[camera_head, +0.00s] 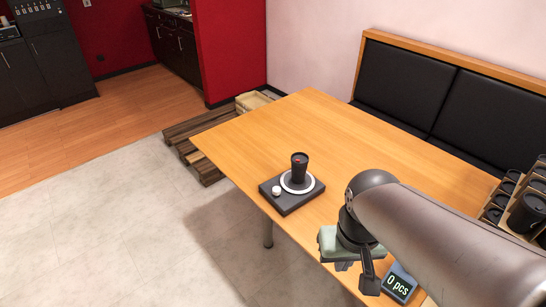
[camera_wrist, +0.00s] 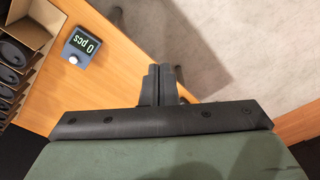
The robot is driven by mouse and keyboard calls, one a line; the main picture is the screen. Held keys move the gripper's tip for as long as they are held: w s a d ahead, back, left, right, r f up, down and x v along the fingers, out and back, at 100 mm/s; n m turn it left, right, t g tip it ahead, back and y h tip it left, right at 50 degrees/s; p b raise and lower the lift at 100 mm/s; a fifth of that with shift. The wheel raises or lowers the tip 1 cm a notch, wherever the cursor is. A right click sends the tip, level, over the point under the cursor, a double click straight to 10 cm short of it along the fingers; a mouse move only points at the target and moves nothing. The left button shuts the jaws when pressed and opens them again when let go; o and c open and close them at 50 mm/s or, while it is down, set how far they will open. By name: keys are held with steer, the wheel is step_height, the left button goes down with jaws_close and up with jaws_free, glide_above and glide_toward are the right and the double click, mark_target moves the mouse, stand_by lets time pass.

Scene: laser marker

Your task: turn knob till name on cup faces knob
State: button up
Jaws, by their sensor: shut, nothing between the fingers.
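A black cup (camera_head: 299,172) stands upright on a white-rimmed round turntable (camera_head: 310,184) on a dark flat base (camera_head: 292,206). A small reddish mark shows near the cup's top; no name is legible, and its far side is hidden. A small white knob (camera_head: 276,191) sits at the left corner of the base. My gripper (camera_wrist: 158,72) is shut and empty, its dark fingers together in the wrist view. In the head view it is over the table's front edge, right of and nearer than the base, clear of the knob and cup. The wrist view shows neither cup nor turntable.
A counter box (camera_head: 398,284) reading "0 pcs" stands on the wooden table (camera_head: 340,130) beside my gripper; it also shows in the wrist view (camera_wrist: 80,48). A rack of black cups (camera_head: 525,209) stands at the right. The table around and behind the base is clear.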

steer(key=o, duration=0.5)
steer(key=shift+w, duration=0.15)
steer(key=o, duration=0.6)
steer(key=shift+t+h, duration=0.3)
steer(key=w, duration=0.1)
steer(key=w+b, duration=0.1)
steer(key=w, duration=0.1)
steer(key=w+b, duration=0.1)
steer(key=w, duration=0.1)
steer(key=shift+f, duration=0.35)
steer(key=n+t+y+b, duration=0.2)
steer(key=n+t+b, duration=0.1)
steer(key=b, duration=0.5)
glide_above(277, 189)
steer(key=s+d, duration=0.1)
steer(key=s, duration=0.6)
step_height(277, 189, down, 12)
steer(key=shift+h, duration=0.3)
steer(key=p+x, duration=0.1)
steer(key=x, duration=1.6)
steer(key=shift+d+p, duration=0.1)
steer(key=shift+p, duration=0.2)
steer(key=shift+m, duration=0.3)
steer(key=c, duration=1)
